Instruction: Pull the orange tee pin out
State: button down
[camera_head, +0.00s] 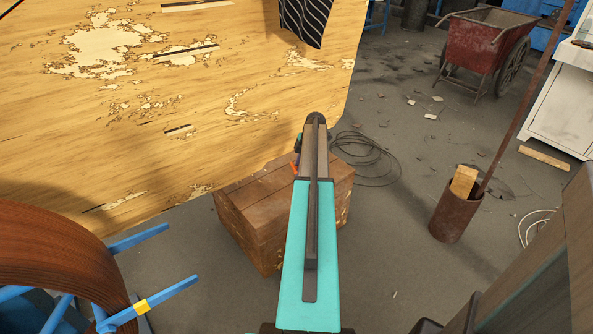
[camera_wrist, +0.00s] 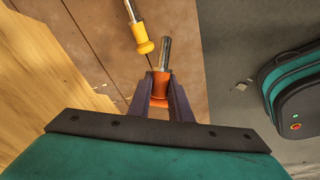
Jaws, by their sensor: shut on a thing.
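The orange tee pin (camera_wrist: 160,84) is between the two dark fingers of my gripper (camera_wrist: 161,98) in the wrist view. My gripper is shut on its orange handle. The pin's grey metal shaft points away from the fingers, over the brown wooden box (camera_wrist: 105,45). I cannot tell whether the shaft's far end is clear of the wood.
A yellow-handled pin (camera_wrist: 144,46) with a metal shaft is close to the orange one, up and left. A pale wooden surface (camera_head: 120,110) lies left of the box. A coiled cable (camera_head: 365,158) and rusty cylinder (camera_head: 455,218) stand on the grey floor at right.

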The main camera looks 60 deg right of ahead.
jog(key=shift+f, duration=0.15)
jog(key=shift+f+b, duration=1.55)
jog(key=shift+f, duration=1.6)
jog(key=c, duration=1.5)
grip_release()
jog(key=shift+c, duration=0.2)
jog(key=shift+r, duration=0.15)
jog(key=v, duration=1.3)
jog(key=shift+r+p, duration=0.25)
jog(key=shift+p, duration=0.2)
jog(key=shift+s, duration=0.15)
